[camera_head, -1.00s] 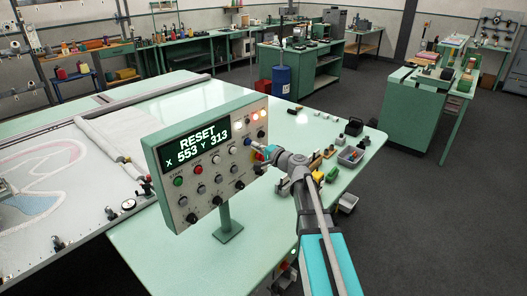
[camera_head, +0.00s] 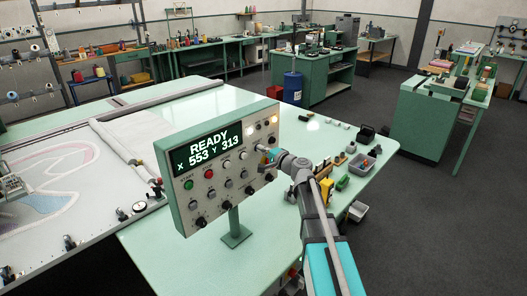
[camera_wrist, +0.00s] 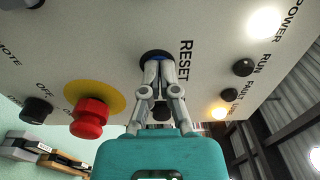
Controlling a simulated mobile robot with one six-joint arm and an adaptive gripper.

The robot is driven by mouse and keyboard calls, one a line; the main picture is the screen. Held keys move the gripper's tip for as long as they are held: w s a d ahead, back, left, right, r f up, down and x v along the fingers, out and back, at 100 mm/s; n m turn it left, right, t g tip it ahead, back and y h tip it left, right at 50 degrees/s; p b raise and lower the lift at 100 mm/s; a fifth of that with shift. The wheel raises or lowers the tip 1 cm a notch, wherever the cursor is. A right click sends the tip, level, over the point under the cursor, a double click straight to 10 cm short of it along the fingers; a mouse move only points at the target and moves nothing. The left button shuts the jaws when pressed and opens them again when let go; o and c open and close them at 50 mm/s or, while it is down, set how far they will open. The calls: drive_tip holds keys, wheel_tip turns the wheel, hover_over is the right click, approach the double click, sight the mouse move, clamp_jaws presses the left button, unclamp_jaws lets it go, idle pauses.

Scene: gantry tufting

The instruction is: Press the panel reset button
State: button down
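The control panel (camera_head: 205,210) stands on a post on the pale green table. Its display (camera_head: 210,148) reads "READY" and "X 553 Y 313". In the wrist view the reset button (camera_wrist: 156,53), blue in a dark ring, is beside the "RESET" label (camera_wrist: 186,60). My gripper (camera_wrist: 158,65) has its fingers together with nothing between them, and the tips are at the button and cover most of it. I cannot tell how far the button is pushed in. In the head view my gripper (camera_head: 262,150) is at the panel's right side.
A red emergency knob (camera_wrist: 89,118) on a yellow disc is left of my fingers in the wrist view. Black knobs and lit lamps (camera_wrist: 219,113) are close by. Small bins (camera_head: 358,210) and blocks lie on the table right of my arm.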

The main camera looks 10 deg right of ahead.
drive_tip(key=shift+w, duration=0.15)
drive_tip(key=v, duration=1.4)
drive_tip(key=shift+s, duration=0.2)
idle(0.3)
drive_tip(key=s+a+f+n+g+h, duration=0.2)
drive_tip(key=s+a+f+n+g, duration=0.7)
drive_tip(key=f, duration=0.3)
drive_tip(key=s+d+f+n+g+h, duration=0.2)
drive_tip(key=s+f+g+h, duration=0.4)
drive_tip(key=s, duration=0.4)
drive_tip(key=shift+s+d+f+h, duration=0.25)
drive_tip(key=shift+s+f+h, duration=0.25)
drive_tip(key=shift+h, duration=0.6)
